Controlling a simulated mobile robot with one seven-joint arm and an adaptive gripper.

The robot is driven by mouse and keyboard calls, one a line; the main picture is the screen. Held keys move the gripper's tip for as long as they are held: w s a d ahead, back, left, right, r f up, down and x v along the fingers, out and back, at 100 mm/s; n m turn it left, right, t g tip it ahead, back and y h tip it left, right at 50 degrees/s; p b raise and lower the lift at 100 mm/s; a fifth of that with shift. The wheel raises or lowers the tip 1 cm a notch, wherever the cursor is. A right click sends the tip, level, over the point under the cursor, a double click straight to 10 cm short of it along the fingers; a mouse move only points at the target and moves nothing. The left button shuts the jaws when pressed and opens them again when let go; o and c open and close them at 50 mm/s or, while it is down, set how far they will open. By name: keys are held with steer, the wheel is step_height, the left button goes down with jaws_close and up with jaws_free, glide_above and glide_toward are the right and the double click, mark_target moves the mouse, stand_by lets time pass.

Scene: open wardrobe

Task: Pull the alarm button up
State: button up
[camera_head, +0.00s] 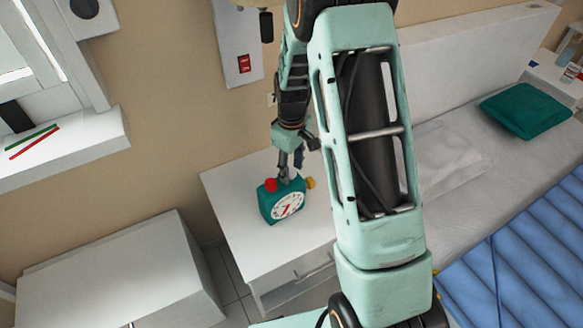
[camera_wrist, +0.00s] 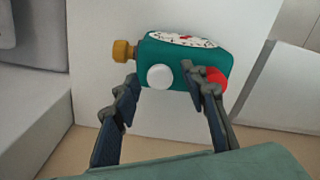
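A teal alarm clock (camera_head: 268,209) with a white dial stands on the white nightstand. It also shows in the wrist view (camera_wrist: 180,57). In the wrist view a round white button (camera_wrist: 160,77) lies between the yellow knob (camera_wrist: 124,51) and the red button (camera_wrist: 216,78). My gripper (camera_wrist: 162,82) is open, its fingers apart on either side of the white button. The right finger overlaps the clock near the red button; I cannot tell whether it touches.
The nightstand (camera_head: 228,182) top is otherwise mostly clear. A bed with a blue cover (camera_head: 520,255) and pillows lies to the right. A white cabinet (camera_head: 120,275) stands at lower left, below a window sill (camera_head: 75,150). A wall panel with a red switch (camera_head: 244,64) is behind.

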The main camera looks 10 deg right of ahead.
mark_target(291, 171)
jaws_close()
step_height(291, 171, up, 2)
steer(key=shift+r+p, duration=0.1)
steer(key=shift+p, duration=0.4)
jaws_free()
step_height(291, 171, up, 7)
steer(key=shift+r, duration=0.15)
stand_by(0.3)
